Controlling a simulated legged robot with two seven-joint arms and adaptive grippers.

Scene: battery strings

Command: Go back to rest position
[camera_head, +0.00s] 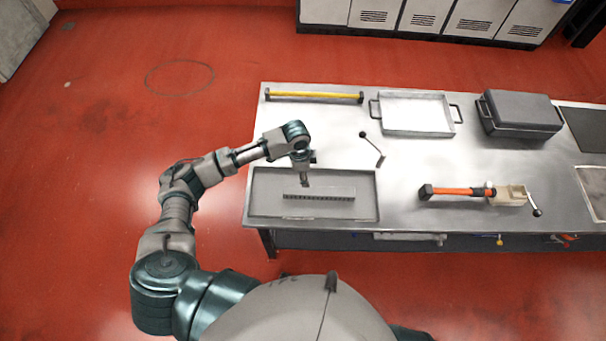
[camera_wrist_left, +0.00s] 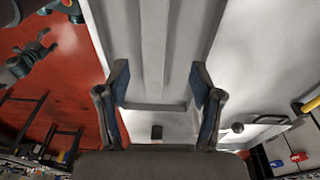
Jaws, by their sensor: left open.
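My left gripper (camera_head: 305,182) hangs over the shallow grey tray (camera_head: 262,207) at the left end of the metal table. In the left wrist view its two blue-padded fingers (camera_wrist_left: 160,90) stand apart, with nothing seen gripped between them. A long grey slotted bar (camera_head: 325,197) lies in the tray, just below and to the right of the gripper in the head view. I cannot tell whether the fingers touch it. My right gripper is out of view.
On the metal table (camera_head: 400,180) are a yellow bar (camera_head: 313,95), an open metal tray with handles (camera_head: 415,129), a dark case (camera_head: 520,108), a black-knobbed lever (camera_head: 372,149) and an orange-handled tool (camera_head: 458,191). Grey cabinets (camera_head: 425,17) stand behind. Red floor is clear at left.

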